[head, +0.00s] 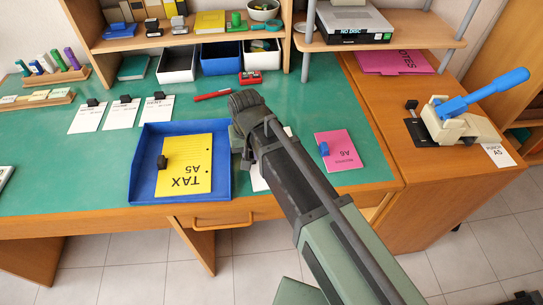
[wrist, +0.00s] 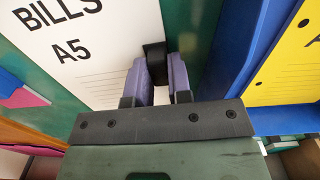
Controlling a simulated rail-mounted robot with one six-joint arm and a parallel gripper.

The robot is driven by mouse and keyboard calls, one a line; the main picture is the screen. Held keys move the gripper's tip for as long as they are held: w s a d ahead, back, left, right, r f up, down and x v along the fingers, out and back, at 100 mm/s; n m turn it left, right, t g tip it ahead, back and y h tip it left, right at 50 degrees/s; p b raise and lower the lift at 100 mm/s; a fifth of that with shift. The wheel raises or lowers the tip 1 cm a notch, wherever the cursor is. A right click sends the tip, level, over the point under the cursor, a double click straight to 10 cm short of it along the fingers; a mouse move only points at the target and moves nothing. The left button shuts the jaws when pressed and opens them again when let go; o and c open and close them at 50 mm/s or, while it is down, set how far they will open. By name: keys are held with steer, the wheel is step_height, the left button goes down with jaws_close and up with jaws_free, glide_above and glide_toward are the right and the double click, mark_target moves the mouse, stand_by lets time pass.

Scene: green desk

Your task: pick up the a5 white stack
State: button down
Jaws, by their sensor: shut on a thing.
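The white A5 stack (wrist: 85,45), printed "BILLS A5", fills the upper left of the wrist view. A black clip (wrist: 153,52) sits at its edge. My gripper (wrist: 158,75) has its two purple fingers shut on this clip, one on each side. In the head view my arm covers most of the white stack, and only a strip (head: 258,182) shows on the green desk between the blue tray and the pink stack. I cannot tell whether the stack is clear of the desk.
A blue tray (head: 218,188) with a yellow "TAX A5" stack (head: 186,180) lies close on the left. A pink A6 stack (head: 343,153) lies on the right. Several clipped white stacks lie at the back left, and a red pen (head: 212,95) and red stapler (head: 250,78) behind.

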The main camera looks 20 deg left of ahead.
stand_by(0.3)
step_height(320, 180, up, 20)
steer(key=p, duration=2)
